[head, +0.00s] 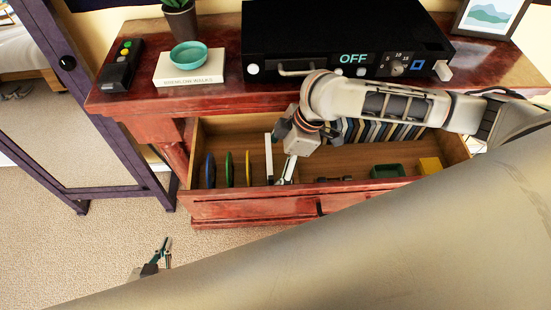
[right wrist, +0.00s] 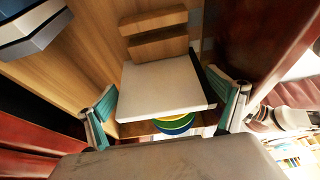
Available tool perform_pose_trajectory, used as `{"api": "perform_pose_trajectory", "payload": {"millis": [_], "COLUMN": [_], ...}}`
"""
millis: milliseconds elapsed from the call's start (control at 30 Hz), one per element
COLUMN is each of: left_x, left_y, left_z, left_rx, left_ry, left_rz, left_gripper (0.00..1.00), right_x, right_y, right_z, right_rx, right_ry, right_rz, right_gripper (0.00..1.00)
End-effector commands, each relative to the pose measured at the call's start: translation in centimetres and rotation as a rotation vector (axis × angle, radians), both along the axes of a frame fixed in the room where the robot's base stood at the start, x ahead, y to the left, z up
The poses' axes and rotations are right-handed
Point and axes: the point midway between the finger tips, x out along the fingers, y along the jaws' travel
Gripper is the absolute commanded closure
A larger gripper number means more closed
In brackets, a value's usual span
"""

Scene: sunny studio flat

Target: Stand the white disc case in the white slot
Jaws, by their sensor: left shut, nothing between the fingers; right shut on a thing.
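The white disc case (right wrist: 165,88) lies between the spread fingers of my right gripper (right wrist: 168,112), which is shut on it. In the head view a thin white upright edge (head: 268,158), probably this case, shows just left of my right gripper (head: 286,180) inside the open drawer. I cannot make out a white slot; the right arm hides part of the drawer. My left gripper (head: 163,255) is shut and empty over the carpet at lower left.
The drawer's red front (head: 250,205) borders the near side. A row of dark and pale cases (head: 375,131), a green tray (head: 387,171) and a yellow block (head: 430,165) are to the right. A black player (head: 345,45) stands on the cabinet. A purple frame (head: 105,130) is at left.

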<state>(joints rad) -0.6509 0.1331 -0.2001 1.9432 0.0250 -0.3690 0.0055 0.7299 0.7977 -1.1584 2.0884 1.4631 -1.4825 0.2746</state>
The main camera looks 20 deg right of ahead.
Motion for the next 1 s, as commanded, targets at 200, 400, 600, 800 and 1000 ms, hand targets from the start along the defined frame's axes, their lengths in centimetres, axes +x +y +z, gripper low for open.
{"api": "perform_pose_trajectory", "payload": {"millis": [200, 400, 600, 800, 1000], "left_x": [0.00, 0.03, 0.05, 0.06, 0.06], "left_y": [0.02, 0.10, 0.15, 0.16, 0.16], "left_z": [-0.02, -0.01, 0.00, -0.01, -0.01], "left_rx": [0.001, 0.001, 0.001, 0.002, 0.002], "left_ry": [0.000, -0.001, -0.001, -0.001, -0.001], "left_rz": [0.001, 0.002, 0.003, 0.002, 0.002], "left_gripper": [1.00, 1.00, 1.00, 1.00, 1.00], "right_x": [-0.50, -0.54, -0.59, -0.64, -0.69], "right_y": [0.18, 0.19, 0.19, 0.20, 0.20], "right_z": [-0.68, -1.05, -1.29, -1.32, -1.34], "right_rx": [0.002, 0.002, 0.001, 0.001, 0.001], "right_ry": [0.010, 0.011, 0.012, 0.012, 0.013], "right_rz": [0.005, 0.006, 0.006, 0.007, 0.008], "right_gripper": [0.29, 0.29, 0.29, 0.00, 0.00]}}
